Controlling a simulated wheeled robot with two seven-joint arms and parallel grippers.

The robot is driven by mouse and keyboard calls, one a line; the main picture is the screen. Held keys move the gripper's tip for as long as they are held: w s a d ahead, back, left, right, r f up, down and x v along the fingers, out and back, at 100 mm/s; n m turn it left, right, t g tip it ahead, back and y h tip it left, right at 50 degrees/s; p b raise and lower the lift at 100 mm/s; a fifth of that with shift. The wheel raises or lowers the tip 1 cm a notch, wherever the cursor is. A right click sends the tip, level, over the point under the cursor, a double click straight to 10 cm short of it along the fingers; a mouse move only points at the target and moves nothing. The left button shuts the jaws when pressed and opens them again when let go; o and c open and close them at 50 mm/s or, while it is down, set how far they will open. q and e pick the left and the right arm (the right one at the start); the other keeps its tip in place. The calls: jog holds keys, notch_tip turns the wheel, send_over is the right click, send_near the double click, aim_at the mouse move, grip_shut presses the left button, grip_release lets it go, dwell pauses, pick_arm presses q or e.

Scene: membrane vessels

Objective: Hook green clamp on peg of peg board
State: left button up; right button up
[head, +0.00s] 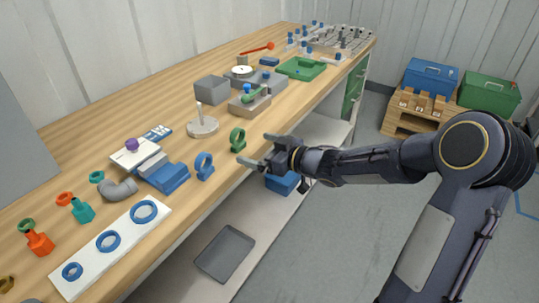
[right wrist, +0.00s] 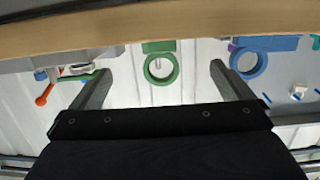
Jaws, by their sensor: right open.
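The green clamp (head: 237,140), a ring with a short block, stands upright near the bench's front edge. It also shows in the right wrist view (right wrist: 146,68), centred between my fingers. My right gripper (head: 259,150) is open and empty, just right of the clamp, with its fingers pointing at it. The clamp lies beyond the fingertips, apart from them as far as I can tell. A grey board (head: 338,41) with several blue and metal upright pieces lies at the far end of the bench; I cannot tell whether it is the peg board. My left gripper is out of view.
A blue clamp (head: 204,166) stands left of the green one. A round base with an upright post (head: 202,126) is behind them. A white plate with blue rings (head: 125,228) lies nearer. A green tray (head: 301,68) lies farther back. A lower shelf holds a grey tray (head: 225,252).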

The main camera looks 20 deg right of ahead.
aim_at(241, 144)
jog(key=x, duration=0.4)
jog(key=shift+a+b, duration=0.1)
jog(key=shift+b, duration=0.3)
jog(key=shift+x, duration=1.15)
jog(key=c, duration=1.8)
notch_tip(241, 144, up, 6)
jog(key=p, duration=0.6)
